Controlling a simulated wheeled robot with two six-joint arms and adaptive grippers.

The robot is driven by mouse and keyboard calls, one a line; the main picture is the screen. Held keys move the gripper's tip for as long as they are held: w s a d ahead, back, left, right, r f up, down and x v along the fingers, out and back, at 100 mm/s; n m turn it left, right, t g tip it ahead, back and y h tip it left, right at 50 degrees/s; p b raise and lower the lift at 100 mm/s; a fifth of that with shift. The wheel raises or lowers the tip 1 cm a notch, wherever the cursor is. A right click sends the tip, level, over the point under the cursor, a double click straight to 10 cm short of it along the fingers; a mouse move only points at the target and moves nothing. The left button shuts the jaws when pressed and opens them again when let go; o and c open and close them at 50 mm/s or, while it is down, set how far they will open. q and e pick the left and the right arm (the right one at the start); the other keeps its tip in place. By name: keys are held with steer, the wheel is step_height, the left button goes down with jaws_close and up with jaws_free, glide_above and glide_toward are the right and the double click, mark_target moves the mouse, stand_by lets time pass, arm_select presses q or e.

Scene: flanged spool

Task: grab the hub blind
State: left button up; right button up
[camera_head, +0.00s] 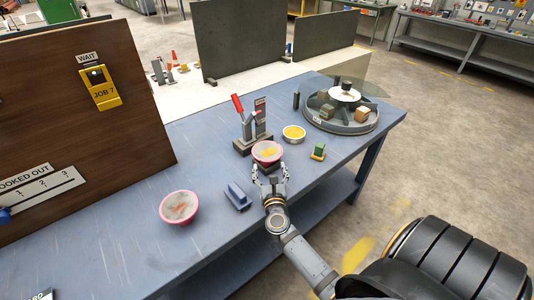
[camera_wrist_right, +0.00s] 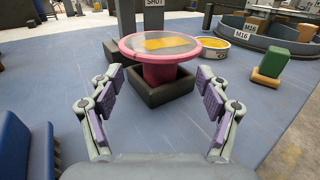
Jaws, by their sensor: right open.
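The pink flanged spool (camera_head: 267,152) stands upright on the blue table, its wide top disc holding a yellow patch. In the right wrist view the disc (camera_wrist_right: 165,46) overhangs a narrower pink hub (camera_wrist_right: 158,74), which sits in a dark square base (camera_wrist_right: 160,93). In the head view the disc hides the hub. My right gripper (camera_head: 270,170) is open and empty just on the near side of the spool. In the right wrist view its fingers (camera_wrist_right: 160,84) are spread either side of the hub, short of it and apart from it. My left gripper is not in view.
A clamp with a red handle (camera_head: 238,104) stands behind the spool. A yellow-topped dish (camera_head: 293,133) and green block (camera_head: 318,151) lie to the right, before a round tray (camera_head: 341,125). A blue block (camera_head: 236,196) and second pink round piece (camera_head: 179,207) are left.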

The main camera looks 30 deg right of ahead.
mark_target(267, 154)
steer(key=x, duration=0.2)
steer(key=shift+w+d+f, duration=0.25)
steer(key=shift+w, duration=0.05)
steer(key=shift+w+d+r, duration=0.15)
steer(key=shift+w+d, duration=0.05)
steer(key=shift+w, duration=0.2)
steer(key=shift+w+d+r, duration=0.15)
steer(key=shift+w+d, duration=0.05)
steer(key=shift+w, duration=0.2)
steer(key=x, duration=0.2)
steer(key=shift+w+d+f+p, duration=0.2)
steer(key=shift+w+p, duration=0.1)
steer(key=shift+w, duration=0.1)
steer(key=shift+w+d+f, duration=0.1)
steer(key=shift+w+d, duration=0.05)
steer(key=shift+w, duration=0.15)
steer(key=shift+s, duration=0.1)
steer(key=c, duration=0.4)
jaws_close()
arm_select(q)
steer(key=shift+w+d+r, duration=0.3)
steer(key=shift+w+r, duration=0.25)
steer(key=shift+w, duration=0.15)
arm_select(e)
steer(key=shift+r, duration=0.2)
